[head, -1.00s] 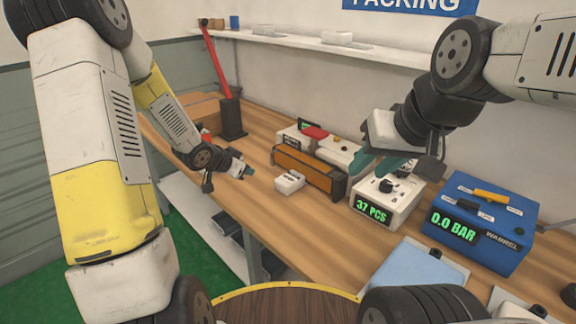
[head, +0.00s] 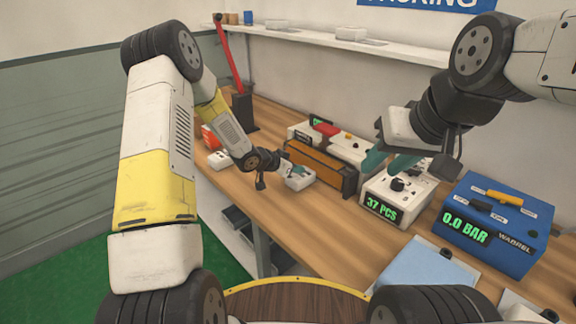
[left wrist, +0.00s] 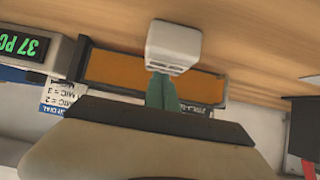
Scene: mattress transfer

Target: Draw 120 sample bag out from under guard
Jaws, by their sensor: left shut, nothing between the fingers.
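The guard is a long amber panel in a dark frame (head: 318,170) on a white machine; it also shows in the left wrist view (left wrist: 150,72). I cannot make out a sample bag; the space under the guard is hidden. My left gripper (head: 297,171) is shut and empty in front of the guard, at a small white slotted block. In the left wrist view its teal fingertips (left wrist: 162,92) overlap the block's near edge; I cannot tell whether they touch. My right gripper (head: 388,160) appears open and empty above the 37 PCS box.
The small white block (head: 297,183) stands before the guard. The 37 PCS box (head: 395,198) and blue 0.0 BAR box (head: 490,225) stand to the right. Another white block (head: 220,159) and a red-levered post (head: 243,108) are left. Bare table (head: 300,228) lies in front.

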